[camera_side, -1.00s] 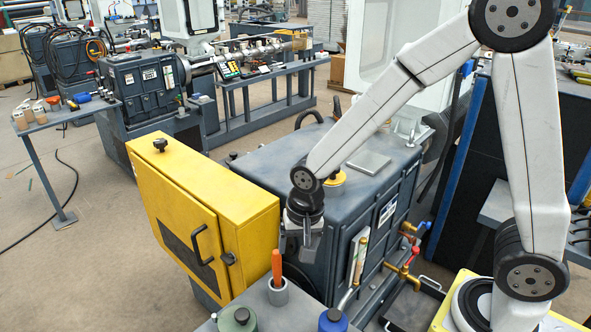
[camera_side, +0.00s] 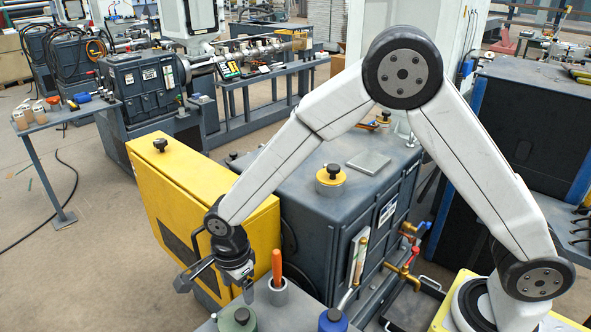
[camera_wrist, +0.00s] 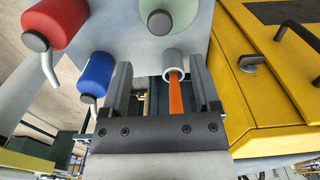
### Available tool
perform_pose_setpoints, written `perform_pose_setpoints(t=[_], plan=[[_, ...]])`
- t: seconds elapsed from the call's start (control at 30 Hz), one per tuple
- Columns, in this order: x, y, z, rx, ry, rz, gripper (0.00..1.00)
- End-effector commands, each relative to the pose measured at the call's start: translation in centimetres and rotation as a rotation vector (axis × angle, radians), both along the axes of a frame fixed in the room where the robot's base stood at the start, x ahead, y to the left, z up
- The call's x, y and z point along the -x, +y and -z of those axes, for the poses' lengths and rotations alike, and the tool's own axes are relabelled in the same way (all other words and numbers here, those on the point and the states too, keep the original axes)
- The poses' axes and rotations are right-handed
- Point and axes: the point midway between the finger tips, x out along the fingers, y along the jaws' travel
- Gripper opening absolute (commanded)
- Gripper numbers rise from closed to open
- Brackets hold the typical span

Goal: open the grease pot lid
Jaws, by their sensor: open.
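A green pot (camera_side: 237,320) with a green lid and dark round knob, which looks like the grease pot, stands on the small grey table at the bottom. The lid is on it. In the wrist view its knob (camera_wrist: 160,21) shows at the top edge, beyond and between my fingers. My gripper (camera_side: 249,290) hangs pointing down just above and beside the pot, apart from it. In the wrist view my gripper (camera_wrist: 160,66) has its two fingers wide apart, with nothing held.
A grey cup (camera_side: 278,292) holding an orange-handled tool (camera_side: 277,266) stands close right of my gripper. A blue bottle (camera_side: 333,321) and a red bottle (camera_wrist: 55,20) share the table. The yellow cabinet (camera_side: 170,190) with its handle is close behind my gripper.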

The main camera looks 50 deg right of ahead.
Motion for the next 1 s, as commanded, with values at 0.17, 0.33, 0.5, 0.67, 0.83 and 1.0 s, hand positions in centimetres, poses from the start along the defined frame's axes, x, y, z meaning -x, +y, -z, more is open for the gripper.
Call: perform_pose_setpoints(t=[0.17,0.33,0.5,0.67,0.83,1.0], plan=[[0.0,0.1,0.1,0.001,0.001,0.007,0.79],[0.0,0.1,0.3,0.001,0.002,0.006,0.79],[0.0,0.1,1.0,0.001,0.002,0.005,0.79],[0.0,0.0,2.1,0.001,0.002,0.005,0.79],[0.0,0.0,3.5,0.001,0.002,0.005,0.79],[0.0,0.0,4.9,0.001,0.002,0.005,0.79]])
